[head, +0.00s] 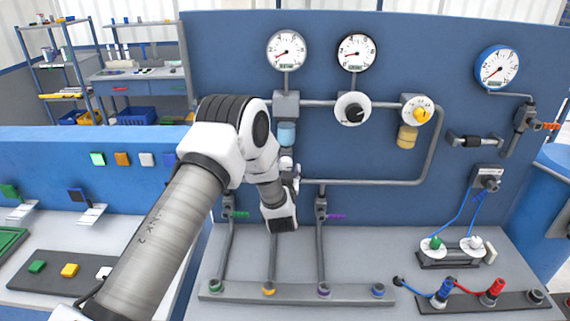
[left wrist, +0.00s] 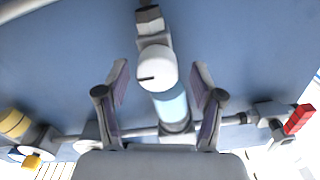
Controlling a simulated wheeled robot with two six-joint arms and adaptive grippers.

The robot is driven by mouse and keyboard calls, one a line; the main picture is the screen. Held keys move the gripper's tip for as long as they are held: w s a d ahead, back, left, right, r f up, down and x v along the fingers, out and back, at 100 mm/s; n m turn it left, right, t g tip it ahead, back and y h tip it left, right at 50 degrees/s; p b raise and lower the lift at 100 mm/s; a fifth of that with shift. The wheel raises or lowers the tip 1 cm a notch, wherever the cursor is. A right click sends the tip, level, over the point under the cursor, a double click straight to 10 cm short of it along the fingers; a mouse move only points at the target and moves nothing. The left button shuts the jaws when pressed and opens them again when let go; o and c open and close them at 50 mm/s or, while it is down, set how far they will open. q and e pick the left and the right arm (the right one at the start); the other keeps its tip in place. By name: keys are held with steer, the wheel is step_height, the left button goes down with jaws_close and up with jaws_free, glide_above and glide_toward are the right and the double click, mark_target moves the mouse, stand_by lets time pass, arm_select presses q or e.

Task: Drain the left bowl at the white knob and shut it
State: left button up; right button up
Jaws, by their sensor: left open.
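The left bowl (head: 287,133), light blue and see-through, hangs under a grey block on the blue panel; it also shows in the left wrist view (left wrist: 172,104). The white knob (left wrist: 157,68), with a short black mark on its face, sits at the bowl's lower end. It is partly visible in the head view (head: 286,162). My left gripper (left wrist: 160,73) is open, its two fingers on either side of the knob with gaps showing. In the head view it is largely hidden by my wrist. My right gripper is not in view.
Grey pipes (head: 374,183) run around the bowls on the panel. A yellow bowl (head: 407,137) hangs to the right, beneath a dial with a yellow knob (head: 420,115). A black knob (head: 352,109) and round gauges (head: 287,51) sit nearby. A red handle (left wrist: 299,119) shows in the wrist view.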

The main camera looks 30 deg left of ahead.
arm_select(q)
steer(key=shift+w+f, duration=0.1)
steer(key=shift+w, duration=0.1)
steer(key=shift+c, duration=0.9)
steer(key=c, duration=1)
steer(key=shift+o, duration=0.2)
steer(key=shift+f, duration=0.1)
